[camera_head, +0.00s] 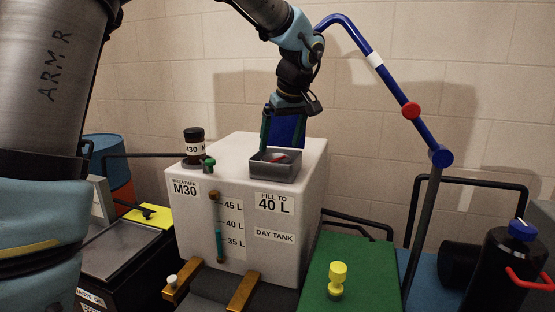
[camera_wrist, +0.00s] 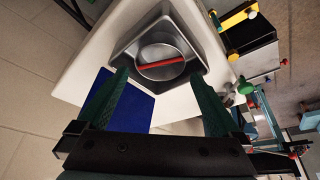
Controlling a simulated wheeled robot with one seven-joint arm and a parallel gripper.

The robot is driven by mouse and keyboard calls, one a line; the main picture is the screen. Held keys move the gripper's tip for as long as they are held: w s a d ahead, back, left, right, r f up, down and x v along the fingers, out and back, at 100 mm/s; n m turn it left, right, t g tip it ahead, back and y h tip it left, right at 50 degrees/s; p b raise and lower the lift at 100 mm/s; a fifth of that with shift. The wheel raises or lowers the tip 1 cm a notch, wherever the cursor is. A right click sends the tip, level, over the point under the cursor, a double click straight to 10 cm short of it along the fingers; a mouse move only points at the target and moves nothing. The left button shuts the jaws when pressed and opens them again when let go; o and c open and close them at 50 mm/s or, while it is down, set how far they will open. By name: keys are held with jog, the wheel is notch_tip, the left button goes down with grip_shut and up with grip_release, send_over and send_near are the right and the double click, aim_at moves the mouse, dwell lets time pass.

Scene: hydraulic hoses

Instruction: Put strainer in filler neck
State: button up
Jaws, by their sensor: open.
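A round grey metal piece with a red bar across it, which looks like the strainer (camera_wrist: 178,72), lies inside a square grey metal tray or basin (camera_wrist: 127,50). The basin also shows on top of the white day tank in the head view (camera_head: 274,178), where only a bit of the red and grey rises inside it. I cannot tell whether the round piece sits in a filler neck; no separate neck shows. My gripper (camera_wrist: 158,82) is open and empty, pointing down at the basin's back side, fingers apart. It also shows behind the basin in the head view (camera_head: 283,143).
The white tank (camera_head: 240,262) has a black M30 breather (camera_head: 194,141) and a green fitting (camera_head: 209,164) left of the basin.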

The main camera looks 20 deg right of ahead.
jog(key=b+v, duration=0.1)
jog(key=v, duration=0.4)
jog(key=shift+s+r, duration=0.1)
jog(key=shift+r, duration=0.25)
